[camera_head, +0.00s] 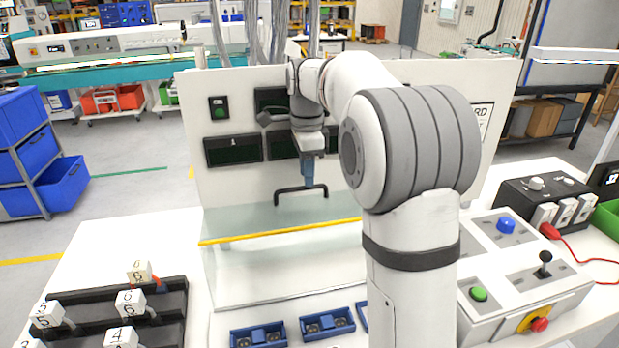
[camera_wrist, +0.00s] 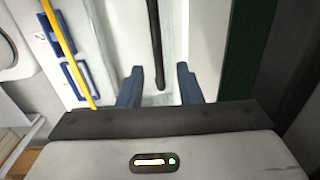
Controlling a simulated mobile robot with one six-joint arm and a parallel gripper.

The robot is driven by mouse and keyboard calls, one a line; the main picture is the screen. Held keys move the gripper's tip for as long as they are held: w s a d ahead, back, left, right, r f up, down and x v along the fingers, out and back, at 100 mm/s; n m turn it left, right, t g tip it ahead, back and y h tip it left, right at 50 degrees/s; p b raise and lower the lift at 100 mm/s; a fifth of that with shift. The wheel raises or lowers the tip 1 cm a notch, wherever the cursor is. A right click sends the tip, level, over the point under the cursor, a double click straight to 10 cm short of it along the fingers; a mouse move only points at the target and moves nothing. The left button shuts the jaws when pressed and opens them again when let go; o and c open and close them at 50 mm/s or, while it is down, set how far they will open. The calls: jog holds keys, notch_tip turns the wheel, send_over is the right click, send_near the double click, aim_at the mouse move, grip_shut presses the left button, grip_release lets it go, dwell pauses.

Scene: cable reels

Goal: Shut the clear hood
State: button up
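The clear hood (camera_head: 335,207) stands out from a white upright panel and has a yellow strip (camera_head: 275,232) along its front edge. I cannot tell its exact angle. A black bar handle (camera_head: 288,189) is on the clear sheet. My gripper (camera_head: 309,182) points down at the handle's middle. In the wrist view my gripper (camera_wrist: 159,84) is open, its two blue fingers apart, with the black handle (camera_wrist: 156,40) running between them. A gap shows on both sides of the bar, and I see no finger touching it. My arm hides the hood's right part.
Blue holders (camera_head: 258,336) lie on the white table in front of the hood. A black rack (camera_head: 165,298) with numbered white blocks stands at left. A control box (camera_head: 520,285) with buttons and a joystick stands at right. Dark display panels (camera_head: 233,149) are on the upright panel (camera_head: 200,180).

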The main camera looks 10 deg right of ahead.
jog(key=shift+a+f, duration=0.1)
jog(key=shift+f, duration=1.1)
grip_shut()
